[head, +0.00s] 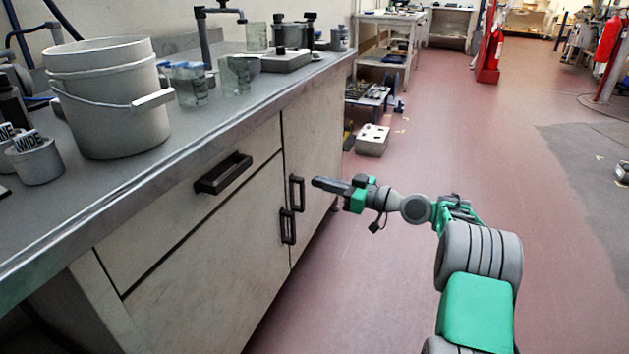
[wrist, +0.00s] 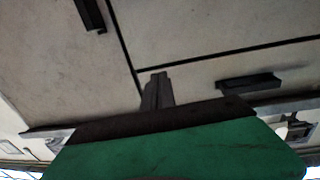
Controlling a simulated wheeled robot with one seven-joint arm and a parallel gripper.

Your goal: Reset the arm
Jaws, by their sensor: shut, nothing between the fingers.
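My gripper (head: 326,185) is at the end of my grey and green arm, to the right of the lab bench's cabinet front. It points left toward the cabinet, near the upper dark door handle (head: 297,193). The fingers are together and hold nothing. In the wrist view my gripper (wrist: 157,88) shows as closed dark fingers in front of the pale cabinet panels. I cannot tell whether the fingertips touch the cabinet.
A grey bench top (head: 200,130) carries a white bucket (head: 105,95), glass beakers (head: 238,75) and small weights. The drawer handle (head: 223,173) and lower door handle (head: 288,226) stick out from the cabinet. A white box (head: 372,140) lies on the floor. The red floor at right is mostly clear.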

